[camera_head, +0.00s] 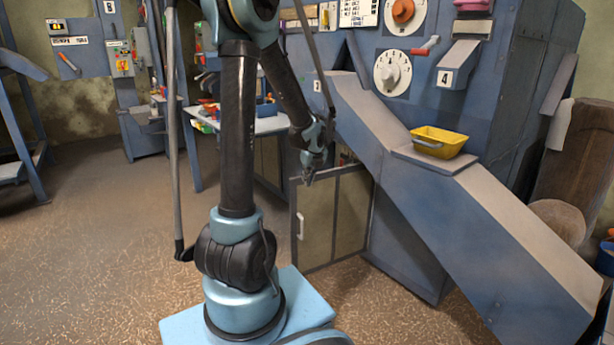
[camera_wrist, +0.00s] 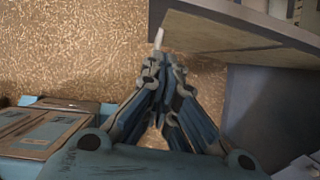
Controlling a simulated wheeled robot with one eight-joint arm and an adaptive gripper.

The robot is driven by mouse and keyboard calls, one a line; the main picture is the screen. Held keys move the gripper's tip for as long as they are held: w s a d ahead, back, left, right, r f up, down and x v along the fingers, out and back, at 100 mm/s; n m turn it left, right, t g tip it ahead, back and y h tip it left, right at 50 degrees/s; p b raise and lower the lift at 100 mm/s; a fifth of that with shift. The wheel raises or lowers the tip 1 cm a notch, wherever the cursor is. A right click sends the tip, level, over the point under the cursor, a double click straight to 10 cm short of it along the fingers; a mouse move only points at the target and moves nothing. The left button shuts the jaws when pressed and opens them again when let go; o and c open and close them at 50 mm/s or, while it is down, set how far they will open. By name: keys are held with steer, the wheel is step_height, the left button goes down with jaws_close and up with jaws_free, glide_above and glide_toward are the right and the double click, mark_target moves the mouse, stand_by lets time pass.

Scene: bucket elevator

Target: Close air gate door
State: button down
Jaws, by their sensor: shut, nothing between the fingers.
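The air gate door (camera_head: 318,222) is a brown two-panel leaf in a grey frame, low beside the sloping blue chute. It stands swung out from the blue machine. Its white handle (camera_head: 300,226) is on the left edge. My gripper (camera_head: 308,180) is shut and empty at the door's upper left corner, above the handle. In the wrist view, the door (camera_wrist: 235,38) crosses the upper right and the handle (camera_wrist: 158,38) lies just beyond my gripper (camera_wrist: 165,75). I cannot tell whether the fingers touch the door.
The blue chute (camera_head: 480,240) slopes down to the right, with a yellow bin (camera_head: 438,142) on its ledge. A table with tools (camera_head: 250,124) stands behind the arm. A blue wall (camera_wrist: 265,110) is right of my gripper. The speckled floor (camera_head: 100,240) at left is clear.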

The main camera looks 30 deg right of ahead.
mark_target(302, 185)
steer(key=w+f, duration=0.5)
steer(key=w, duration=0.1)
steer(key=shift+d, duration=0.3)
steer(key=shift+w+d+f, duration=0.1)
steer(key=shift+w, duration=0.05)
